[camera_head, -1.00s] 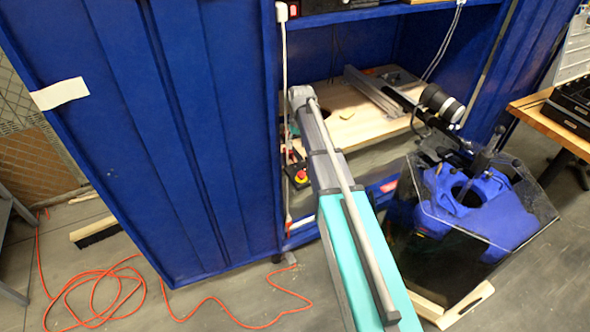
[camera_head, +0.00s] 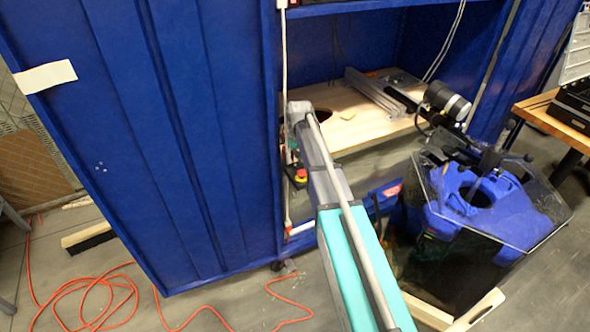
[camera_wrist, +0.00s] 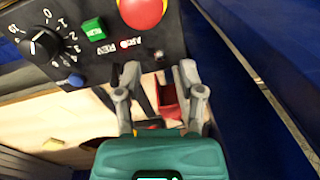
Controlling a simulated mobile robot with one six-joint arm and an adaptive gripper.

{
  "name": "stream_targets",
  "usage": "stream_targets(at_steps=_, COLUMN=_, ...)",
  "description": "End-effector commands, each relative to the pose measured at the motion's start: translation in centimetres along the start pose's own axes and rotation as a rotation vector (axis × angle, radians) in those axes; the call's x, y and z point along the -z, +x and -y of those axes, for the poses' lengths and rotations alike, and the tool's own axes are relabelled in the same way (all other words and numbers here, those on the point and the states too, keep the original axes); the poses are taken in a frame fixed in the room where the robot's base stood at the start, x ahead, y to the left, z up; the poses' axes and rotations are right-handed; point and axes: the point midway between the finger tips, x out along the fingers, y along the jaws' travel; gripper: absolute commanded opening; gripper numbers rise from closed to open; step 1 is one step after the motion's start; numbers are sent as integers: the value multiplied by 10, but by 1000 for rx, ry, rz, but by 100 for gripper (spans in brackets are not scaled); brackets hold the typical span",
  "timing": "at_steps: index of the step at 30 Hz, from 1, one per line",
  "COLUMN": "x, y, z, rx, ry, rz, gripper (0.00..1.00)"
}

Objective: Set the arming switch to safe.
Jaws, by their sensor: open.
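A black control panel (camera_wrist: 110,55) fills the top left of the wrist view. It carries a black rotary knob (camera_wrist: 41,44) with numbers, a green switch (camera_wrist: 94,30), a red mushroom button (camera_wrist: 143,10), a blue button (camera_wrist: 75,80) and a small red-lit label (camera_wrist: 128,43). A small metal toggle (camera_wrist: 158,55) sits at its right edge. A red part (camera_wrist: 168,98) shows between my fingers. I cannot tell which of these is the arming switch. My gripper (camera_wrist: 157,80) is open and empty, its fingers near the panel's lower edge. In the head view my arm hides it.
In the head view a blue cabinet (camera_head: 150,140) surrounds a wooden shelf (camera_head: 370,120). A clear tank with a blue thruster body (camera_head: 490,205) stands close to the right of my arm. An orange cord (camera_head: 85,300) lies on the floor at left.

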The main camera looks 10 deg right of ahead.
Motion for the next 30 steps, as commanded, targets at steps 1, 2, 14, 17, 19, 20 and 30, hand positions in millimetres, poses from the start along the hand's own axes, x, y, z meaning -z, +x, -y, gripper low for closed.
stream_targets(at_steps=1, x=0, y=8, z=0, rx=0, ry=0, rz=0, gripper=51)
stream_targets(at_steps=2, x=0, y=11, z=0, rx=0, ry=0, rz=0, gripper=51)
stream_targets(at_steps=14, x=0, y=31, z=0, rx=0, ry=0, rz=0, gripper=51)
stream_targets(at_steps=17, x=0, y=32, z=0, rx=0, ry=0, rz=0, gripper=51)
stream_targets(at_steps=19, x=0, y=32, z=0, rx=0, ry=0, rz=0, gripper=51)
stream_targets(at_steps=20, x=0, y=32, z=0, rx=0, ry=0, rz=0, gripper=51)
stream_targets(at_steps=30, x=0, y=32, z=0, rx=0, ry=0, rz=0, gripper=32)
